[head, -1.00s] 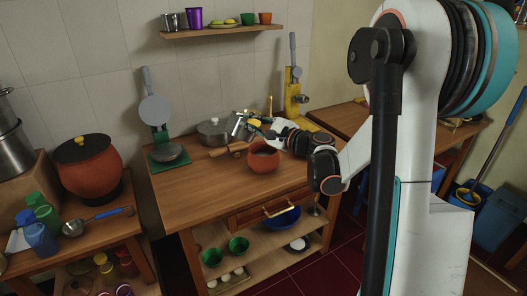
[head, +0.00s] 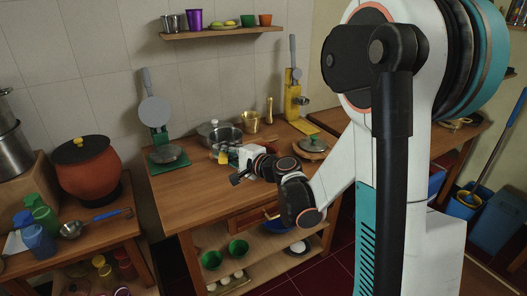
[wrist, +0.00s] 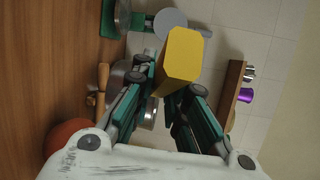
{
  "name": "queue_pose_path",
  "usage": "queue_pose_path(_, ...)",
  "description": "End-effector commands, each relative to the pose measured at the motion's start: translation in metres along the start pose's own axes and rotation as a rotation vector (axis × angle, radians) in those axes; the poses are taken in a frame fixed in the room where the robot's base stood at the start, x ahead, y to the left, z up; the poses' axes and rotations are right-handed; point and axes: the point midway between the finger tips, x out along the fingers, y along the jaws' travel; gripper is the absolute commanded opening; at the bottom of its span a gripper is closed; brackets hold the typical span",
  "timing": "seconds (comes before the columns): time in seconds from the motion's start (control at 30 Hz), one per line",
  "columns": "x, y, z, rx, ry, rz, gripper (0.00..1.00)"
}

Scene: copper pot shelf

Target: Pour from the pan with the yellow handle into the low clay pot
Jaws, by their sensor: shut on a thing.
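My gripper (wrist: 163,102) is shut on the yellow handle (wrist: 182,58), which sticks out past the fingertips in the wrist view. In the head view my gripper (head: 230,154) is above the middle table, with a bit of the yellow handle (head: 222,158) at its tip. I cannot make out the pan's bowl or its tilt. A rounded reddish-brown clay form, apparently the low clay pot (wrist: 68,138), shows at the wrist view's lower left, apart from the fingers.
A steel pot (head: 228,136) and brass mortar (head: 252,122) stand behind my gripper. A green press (head: 160,138) is left, a yellow press (head: 292,100) back right. A big clay pot (head: 85,170) stands on the left table. The middle table's front left is clear.

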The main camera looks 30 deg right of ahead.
Motion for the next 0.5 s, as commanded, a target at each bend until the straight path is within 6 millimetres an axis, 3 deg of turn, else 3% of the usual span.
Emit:
queue_pose_path(0.27,-0.001,-0.003,0.000,0.002,0.000,-0.001,0.00)
queue_pose_path(0.5,-0.003,-0.022,0.002,0.002,0.000,-0.001,0.00)
